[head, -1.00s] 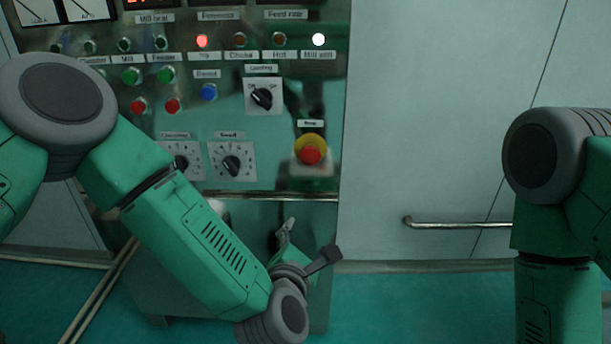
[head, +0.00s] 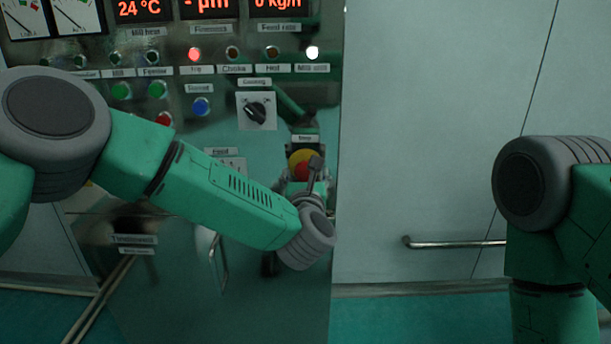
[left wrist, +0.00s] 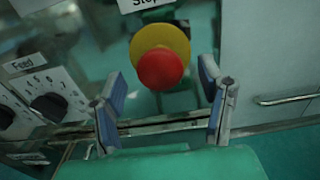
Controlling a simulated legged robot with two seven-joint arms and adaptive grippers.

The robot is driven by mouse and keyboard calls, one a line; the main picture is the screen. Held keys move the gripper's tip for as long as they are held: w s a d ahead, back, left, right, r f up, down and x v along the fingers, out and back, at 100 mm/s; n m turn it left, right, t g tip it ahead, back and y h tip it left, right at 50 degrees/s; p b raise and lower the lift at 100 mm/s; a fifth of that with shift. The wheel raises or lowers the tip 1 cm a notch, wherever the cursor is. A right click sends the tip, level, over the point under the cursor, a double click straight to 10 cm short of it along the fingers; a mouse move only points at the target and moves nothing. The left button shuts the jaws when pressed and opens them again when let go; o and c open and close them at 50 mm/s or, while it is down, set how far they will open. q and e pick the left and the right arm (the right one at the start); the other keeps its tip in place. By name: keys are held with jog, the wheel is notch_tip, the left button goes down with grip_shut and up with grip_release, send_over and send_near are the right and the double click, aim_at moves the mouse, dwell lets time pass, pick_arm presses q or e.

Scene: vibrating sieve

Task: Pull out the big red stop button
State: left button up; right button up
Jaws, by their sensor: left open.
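The big red stop button (left wrist: 161,69) sits on a yellow round base (left wrist: 174,38) under a white label in the left wrist view. In the head view the red button (head: 301,171) is partly hidden by my left gripper. My left gripper (left wrist: 162,100) is open, its two blue-padded fingers spread to either side below the button. Nothing is between the fingers. In the head view the left gripper (head: 305,185) is in front of the button. Whether it touches the panel cannot be told. Of my right arm only upper links show; its gripper is out of view.
The metal control panel (head: 180,240) carries a black cooling knob (head: 256,112), a blue button (head: 201,107), green buttons and lamps. A Feed knob (left wrist: 48,107) is left of the button in the wrist view. A horizontal handle (head: 455,243) is on the pale wall at right.

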pick_arm(q)
jog(key=shift+w, duration=1.35)
grip_shut()
jog(key=shift+s+f+b, duration=0.1)
jog(key=shift+s+b, duration=0.2)
jog(key=shift+s, duration=0.5)
jog(key=shift+c, duration=1.2)
grip_release()
jog(key=shift+d, duration=0.1)
jog(key=shift+o, duration=1.2)
jog(key=s, duration=1.2)
